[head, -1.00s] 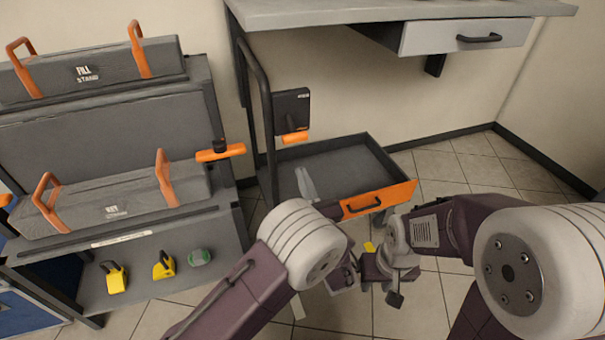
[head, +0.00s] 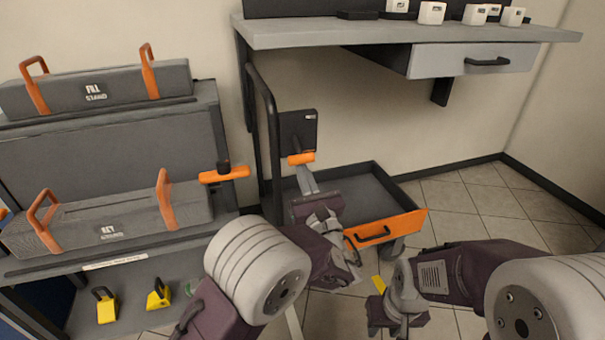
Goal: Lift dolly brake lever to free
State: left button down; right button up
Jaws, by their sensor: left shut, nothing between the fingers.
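The dolly is a low grey tray (head: 375,188) with an orange front panel (head: 390,228) and a tall black push handle (head: 268,130). A black box (head: 298,129) stands by the handle, with an orange lever-like bar (head: 300,158) at its lower edge. My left gripper (head: 306,178) is shut and empty, its grey fingers just below the orange bar. I cannot tell whether they touch it. A small yellow piece (head: 379,284) shows low beside my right wrist; its nature is unclear. My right gripper (head: 378,316) is low near the floor, its fingers hidden.
A grey bench with a drawer (head: 458,66) overhangs the dolly's back. A shelf rack on the left holds grey cases (head: 110,90) with orange handles, and yellow items (head: 106,305) below. An orange bar (head: 224,175) sticks out from the rack. Tiled floor at right is clear.

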aim_at(300, 150)
pick_arm(q)
jog(key=r+g+p, duration=0.1)
jog(key=p, duration=0.3)
jog(key=s+r+g+p, duration=0.1)
jog(key=r+p, duration=0.1)
jog(key=p, duration=0.3)
jog(key=r+g+h+p, duration=0.1)
jog(key=p, duration=0.3)
jog(key=shift+s+d+r+g+p, duration=0.25)
jog(key=shift+d+r+g+p, duration=0.05)
jog(key=shift+r+p, duration=0.1)
jog(key=g+p, duration=0.1)
jog(key=p, duration=0.3)
jog(key=r+g+h+p, duration=0.1)
jog(key=g+p, duration=0.1)
jog(key=p, duration=0.1)
jog(key=r+g+p, duration=0.1)
jog(key=p, duration=0.3)
jog(key=shift+s+r+g+h+p, duration=0.25)
jog(key=shift+g+h+p, duration=0.05)
jog(key=shift+p, duration=0.05)
jog(key=shift+g+p, duration=0.3)
jog(key=shift+p, duration=0.1)
jog(key=shift+r+p, duration=0.15)
jog(key=shift+p, duration=0.35)
jog(key=shift+w+r, duration=0.1)
jog(key=shift+w+r, duration=0.1)
jog(key=shift+r, duration=0.05)
